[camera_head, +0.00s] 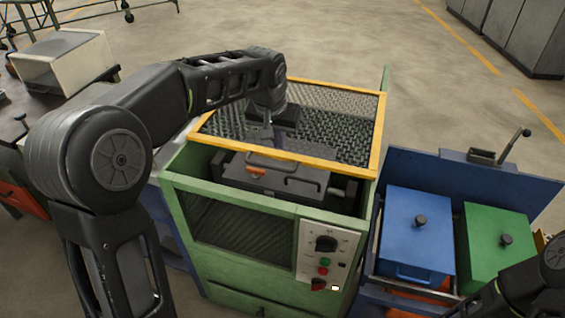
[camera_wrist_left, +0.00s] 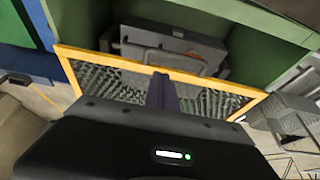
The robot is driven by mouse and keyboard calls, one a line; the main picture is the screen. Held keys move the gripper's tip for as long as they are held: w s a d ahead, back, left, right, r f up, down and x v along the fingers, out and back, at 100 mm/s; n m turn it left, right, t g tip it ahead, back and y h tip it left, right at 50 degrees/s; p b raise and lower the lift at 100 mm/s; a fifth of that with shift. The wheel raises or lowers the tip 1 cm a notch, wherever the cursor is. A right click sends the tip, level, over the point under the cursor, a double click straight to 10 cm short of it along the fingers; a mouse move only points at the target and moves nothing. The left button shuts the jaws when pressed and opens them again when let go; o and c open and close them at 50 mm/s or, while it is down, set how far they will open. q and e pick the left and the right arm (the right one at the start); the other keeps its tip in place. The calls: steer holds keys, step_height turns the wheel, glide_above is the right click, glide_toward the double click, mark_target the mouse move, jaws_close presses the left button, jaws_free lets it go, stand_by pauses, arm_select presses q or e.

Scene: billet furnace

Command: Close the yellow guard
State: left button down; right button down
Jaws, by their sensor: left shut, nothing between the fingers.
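The yellow guard (camera_head: 335,158) is a yellow frame with dark mesh, tilted over the back of the green machine (camera_head: 275,206). The machine's front opening is uncovered. The guard's yellow edge (camera_wrist_left: 210,79) crosses the left wrist view, with mesh beyond it. My left gripper (camera_head: 263,138) is shut and empty, at the mesh near the guard's middle. Its closed fingers (camera_wrist_left: 163,88) overlap the yellow edge in the wrist view. I cannot tell whether they touch the guard. My right gripper is out of view; part of my right arm shows at the lower right.
A grey block with handles (camera_head: 275,172) sits inside the machine. A control panel (camera_head: 326,255) is on its front. A blue box (camera_head: 415,235) and a green box (camera_head: 497,245) stand to the right. Open floor lies behind the machine.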

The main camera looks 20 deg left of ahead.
arm_select(q)
steer(key=shift+w, duration=0.1)
